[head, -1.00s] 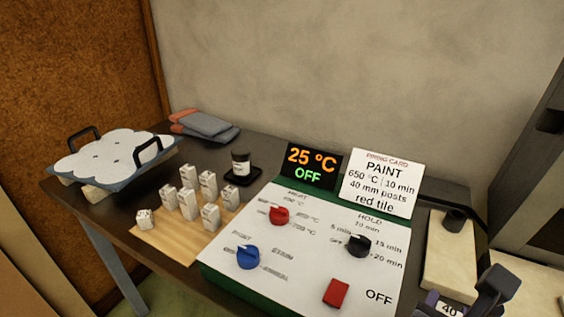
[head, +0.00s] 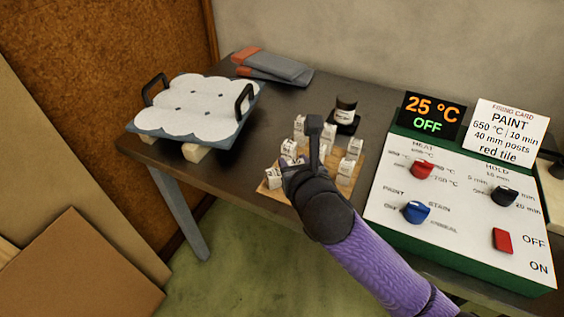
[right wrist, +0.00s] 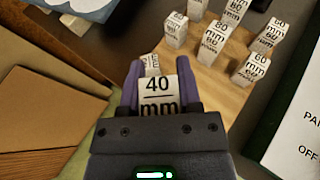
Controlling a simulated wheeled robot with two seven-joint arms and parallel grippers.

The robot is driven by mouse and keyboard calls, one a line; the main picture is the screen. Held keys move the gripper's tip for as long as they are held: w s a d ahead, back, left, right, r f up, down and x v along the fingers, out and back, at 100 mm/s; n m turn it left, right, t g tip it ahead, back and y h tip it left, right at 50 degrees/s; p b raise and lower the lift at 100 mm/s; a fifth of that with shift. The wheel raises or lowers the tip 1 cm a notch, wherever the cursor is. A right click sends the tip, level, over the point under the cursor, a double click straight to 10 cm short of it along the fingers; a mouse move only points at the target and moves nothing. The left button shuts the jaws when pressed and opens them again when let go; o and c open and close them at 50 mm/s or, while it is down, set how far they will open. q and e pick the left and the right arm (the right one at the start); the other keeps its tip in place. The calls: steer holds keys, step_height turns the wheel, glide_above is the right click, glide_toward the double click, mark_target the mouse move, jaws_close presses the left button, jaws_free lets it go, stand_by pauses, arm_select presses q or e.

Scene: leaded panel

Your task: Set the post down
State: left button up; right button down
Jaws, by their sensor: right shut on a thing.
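My right gripper (head: 303,158) reaches over the wooden board (head: 276,195) on the table. In the right wrist view the gripper (right wrist: 160,82) is shut on a white post (right wrist: 157,97) marked "40 mm", its label facing the camera. The board (right wrist: 215,100) shows below and beyond the held post. Another white post (right wrist: 150,62) stands just beyond the fingers, partly hidden. Several posts marked 60 or 80 mm, such as this one (right wrist: 214,42), stand further right on the board. I cannot tell whether the held post touches the board. My left gripper is out of view.
A tray of white scalloped pieces (head: 240,118) stands left on wooden supports. Folded gloves (head: 275,68) lie at the back.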

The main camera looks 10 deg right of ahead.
steer(key=shift+n+y, duration=0.6)
steer(key=shift+y, duration=0.1)
steer(key=w+f+b, duration=0.1)
steer(key=f, duration=0.2)
steer(key=w+d+f+b, duration=0.1)
steer(key=f, duration=0.3)
steer(key=w+d+f+b, duration=0.1)
steer(key=w+f+b, duration=0.1)
steer(key=f, duration=0.1)
steer(key=shift+d+f, duration=0.15)
steer(key=shift+f, duration=0.2)
steer(key=shift+r, duration=0.1)
steer(key=c, duration=0.6)
jaws_free()
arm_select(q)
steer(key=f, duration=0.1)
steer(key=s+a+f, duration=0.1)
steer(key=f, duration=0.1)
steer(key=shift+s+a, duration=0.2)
